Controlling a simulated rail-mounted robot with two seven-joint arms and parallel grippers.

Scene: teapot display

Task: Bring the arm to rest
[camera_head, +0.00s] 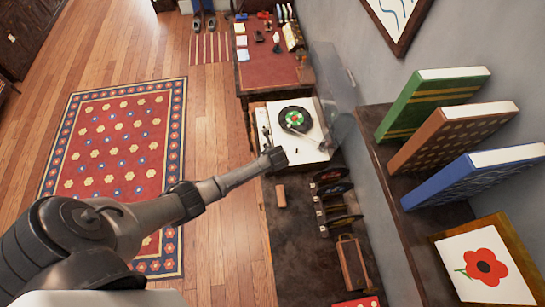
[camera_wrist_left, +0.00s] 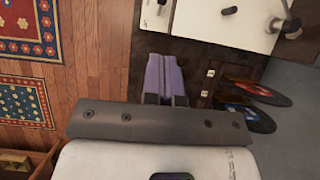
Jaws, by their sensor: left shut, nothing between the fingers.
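My left arm comes in from the left of the head view and reaches over the dark cabinet. Its gripper (camera_head: 275,158) is at the front edge of the white record player (camera_head: 315,150), seen small from above. In the left wrist view the gripper (camera_wrist_left: 163,75) shows as two lilac fingers side by side, shut with nothing between them. The record player (camera_wrist_left: 215,22) lies beyond the fingers there. I cannot tell the gripper's height above the cabinet. My right gripper is in neither view.
The dark cabinet (camera_head: 290,245) carries a row of upright records (camera_head: 333,189) and a small brown block (camera_head: 280,196). A clear raised lid (camera_head: 333,78) stands behind the player. Books (camera_head: 432,99) lean on a wall shelf at right. Open wooden floor and a red rug (camera_head: 115,150) lie left.

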